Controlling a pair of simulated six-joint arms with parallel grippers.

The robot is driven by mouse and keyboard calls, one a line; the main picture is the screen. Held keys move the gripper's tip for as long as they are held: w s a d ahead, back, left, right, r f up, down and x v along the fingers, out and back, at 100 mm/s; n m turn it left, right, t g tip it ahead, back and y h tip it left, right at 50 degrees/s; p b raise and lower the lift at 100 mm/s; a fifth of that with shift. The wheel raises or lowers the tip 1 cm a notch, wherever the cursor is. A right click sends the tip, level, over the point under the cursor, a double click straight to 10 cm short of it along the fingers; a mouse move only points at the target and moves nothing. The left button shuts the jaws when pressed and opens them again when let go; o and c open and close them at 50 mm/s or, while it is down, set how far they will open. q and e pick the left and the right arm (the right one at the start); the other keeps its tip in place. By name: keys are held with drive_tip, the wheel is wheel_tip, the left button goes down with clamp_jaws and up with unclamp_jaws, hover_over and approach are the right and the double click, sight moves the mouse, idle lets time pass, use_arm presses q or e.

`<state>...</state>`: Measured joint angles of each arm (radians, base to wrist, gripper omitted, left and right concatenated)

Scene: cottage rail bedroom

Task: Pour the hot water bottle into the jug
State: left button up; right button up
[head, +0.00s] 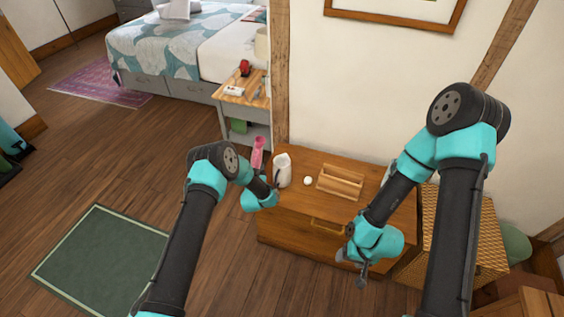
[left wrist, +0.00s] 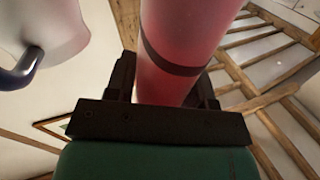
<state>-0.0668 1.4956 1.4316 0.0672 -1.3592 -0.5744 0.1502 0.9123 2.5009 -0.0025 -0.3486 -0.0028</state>
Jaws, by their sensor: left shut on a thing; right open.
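The hot water bottle (head: 258,152) is pink-red and roughly upright in the head view, just left of the jug. My left gripper (left wrist: 165,85) is shut on it; a dark band crosses the bottle (left wrist: 175,55) in the left wrist view. The jug (head: 282,170) is white and stands at the left end of the wooden chest. In the left wrist view the jug (left wrist: 45,30) shows at upper left with a dark blue handle, apart from the bottle. My right gripper (head: 354,268) is open and empty in front of the chest. The inside of the jug is hidden.
The wooden chest (head: 330,213) also bears a small white round thing (head: 308,181) and a wooden tray (head: 341,182). A woven basket (head: 486,235) stands to its right. A nightstand (head: 245,92) and bed stand behind. The floor at left is clear around a green rug (head: 105,262).

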use_arm(q)
drive_tip(key=a+m, duration=0.1)
drive_tip(key=m, duration=0.2)
drive_tip(key=f+m, duration=0.1)
drive_tip(key=m, duration=0.2)
drive_tip(key=a+m, duration=0.1)
drive_tip(key=m, duration=0.3)
drive_tip(key=shift+a+f, duration=0.2)
drive_tip(key=shift+a, duration=0.1)
drive_tip(key=shift+a+r+m, duration=0.2)
drive_tip(key=shift+r+m, duration=0.05)
drive_tip(key=shift+m, duration=0.75)
drive_tip(key=shift+d+r+m, duration=0.25)
drive_tip(key=shift+r+m, duration=0.2)
drive_tip(key=shift+r, duration=0.1)
drive_tip(key=shift+d+r+m, duration=0.25)
drive_tip(key=shift+r+m, duration=0.2)
drive_tip(key=shift+r, duration=0.2)
drive_tip(key=shift+r+m, duration=0.5)
drive_tip(key=shift+m, duration=0.1)
idle(2.8)
